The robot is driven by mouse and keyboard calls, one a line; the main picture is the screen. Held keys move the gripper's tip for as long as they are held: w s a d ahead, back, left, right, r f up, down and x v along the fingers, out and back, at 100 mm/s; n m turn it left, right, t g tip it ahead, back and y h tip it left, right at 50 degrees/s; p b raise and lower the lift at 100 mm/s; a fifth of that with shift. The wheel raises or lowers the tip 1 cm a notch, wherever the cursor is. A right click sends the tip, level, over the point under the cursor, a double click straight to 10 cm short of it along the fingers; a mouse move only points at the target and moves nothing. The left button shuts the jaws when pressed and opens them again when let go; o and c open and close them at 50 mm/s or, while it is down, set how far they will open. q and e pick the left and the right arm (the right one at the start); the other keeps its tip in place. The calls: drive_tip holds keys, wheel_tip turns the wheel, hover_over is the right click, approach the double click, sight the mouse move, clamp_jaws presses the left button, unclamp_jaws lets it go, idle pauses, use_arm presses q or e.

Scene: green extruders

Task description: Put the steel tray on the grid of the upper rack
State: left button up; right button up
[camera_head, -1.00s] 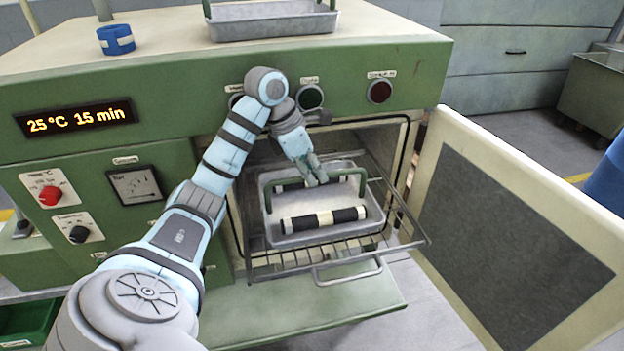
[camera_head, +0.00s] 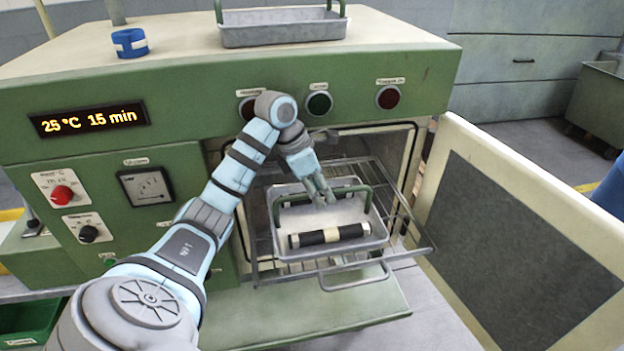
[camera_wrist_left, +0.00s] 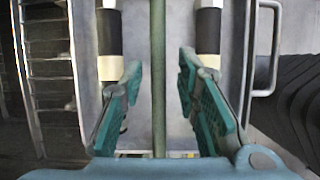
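The steel tray (camera_head: 372,241) has a green bar handle and carries two black-and-white rolls (camera_head: 330,236), one on each side of the bar. It stands in the open oven chamber, over the pulled-out wire grid (camera_head: 405,249), and looks level. Whether its whole underside touches the grid is hidden. My left gripper (camera_head: 326,199) is above the tray with its fingers pointing down at the handle. In the left wrist view the green bar (camera_wrist_left: 158,70) runs between the two fingers with a gap on each side. My right gripper is not in view.
The oven door (camera_head: 520,230) stands open at the right. A second steel tray (camera_head: 285,33) with green handles and a blue ring (camera_head: 130,43) sit on the oven top. The control panel with buttons (camera_head: 319,103) overhangs the chamber, close behind my arm.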

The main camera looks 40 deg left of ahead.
sight(282, 198)
use_arm(q)
drive_tip(key=shift+a+r, duration=0.1)
drive_tip(key=shift+r, duration=0.2)
drive_tip(key=s+a+b, duration=0.1)
drive_tip(key=s, duration=0.1)
drive_tip(key=s+a+b, duration=0.4)
drive_tip(key=s, duration=0.1)
drive_tip(key=shift+f, duration=0.1)
drive_tip(key=s+a+b, duration=0.1)
drive_tip(key=b, duration=0.1)
drive_tip(key=s+r+b, duration=0.1)
drive_tip(key=s+b, duration=0.1)
drive_tip(key=shift+a, duration=0.4)
drive_tip(key=shift+s+f, duration=0.1)
